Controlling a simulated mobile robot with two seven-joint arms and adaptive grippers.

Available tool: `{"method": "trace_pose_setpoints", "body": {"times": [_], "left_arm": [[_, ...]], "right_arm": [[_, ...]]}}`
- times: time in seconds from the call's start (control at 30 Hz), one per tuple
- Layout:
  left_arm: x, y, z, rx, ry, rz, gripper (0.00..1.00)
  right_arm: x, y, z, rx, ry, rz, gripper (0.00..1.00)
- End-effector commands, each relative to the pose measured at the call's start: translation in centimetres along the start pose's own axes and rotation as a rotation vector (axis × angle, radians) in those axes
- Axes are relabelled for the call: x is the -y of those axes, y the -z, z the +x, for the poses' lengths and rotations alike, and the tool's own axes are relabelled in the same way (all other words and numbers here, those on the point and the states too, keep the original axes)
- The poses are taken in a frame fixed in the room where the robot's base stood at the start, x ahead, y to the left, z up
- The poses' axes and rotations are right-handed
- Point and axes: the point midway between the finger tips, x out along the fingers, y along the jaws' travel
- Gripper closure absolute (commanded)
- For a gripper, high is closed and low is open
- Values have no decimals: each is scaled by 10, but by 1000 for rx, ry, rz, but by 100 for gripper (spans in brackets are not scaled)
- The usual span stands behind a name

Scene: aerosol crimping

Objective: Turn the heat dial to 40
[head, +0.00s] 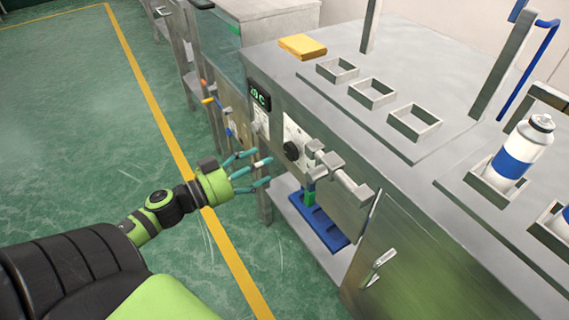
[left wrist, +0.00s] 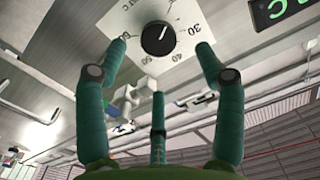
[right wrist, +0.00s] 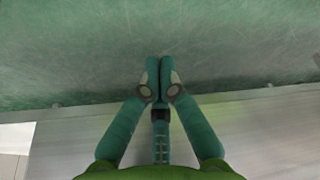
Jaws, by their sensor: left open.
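The heat dial (head: 291,151) is a round black knob on a pale plate on the metal bench's front. In the left wrist view the dial (left wrist: 157,40) has a white mark pointing up and slightly right, short of the 30; the 40 is printed below right of it. The green display (head: 259,95) appears to read 20 C. My left gripper (head: 258,169) is open in front of the panel, left of the dial. In its wrist view its fingers flank the dial, apart from it. My right gripper (right wrist: 160,66) is shut and empty; the head view does not show it.
Metal brackets (head: 335,170) jut out just right of the dial. A blue tray (head: 325,228) lies on the shelf below. A yellow block (head: 303,47), empty square holders (head: 371,93) and a white-and-blue can (head: 518,150) are on the bench top. The green floor at left is open.

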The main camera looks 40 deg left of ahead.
Motion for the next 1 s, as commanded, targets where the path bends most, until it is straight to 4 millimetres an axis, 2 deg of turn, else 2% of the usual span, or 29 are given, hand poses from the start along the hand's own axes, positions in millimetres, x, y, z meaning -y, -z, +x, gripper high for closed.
{"method": "trace_pose_setpoints", "body": {"times": [0.1,0.5,0.67,0.9,0.93,0.97,1.0], "left_arm": [[-4,7,10,-14,-18,6,31],[-3,7,63,-12,-13,4,31],[-3,7,70,-11,-12,3,31],[-3,6,71,-10,-12,2,31],[-3,6,71,-10,-12,3,35],[-3,6,71,-10,-12,2,47],[-3,6,71,-10,-12,2,63]], "right_arm": [[0,1,0,0,0,1,100],[1,1,-3,20,2,4,100],[2,1,-4,22,2,5,100],[1,1,-4,22,2,5,100],[1,1,-4,22,2,5,100],[1,1,-4,22,2,5,100],[1,1,-4,22,2,5,100]]}}
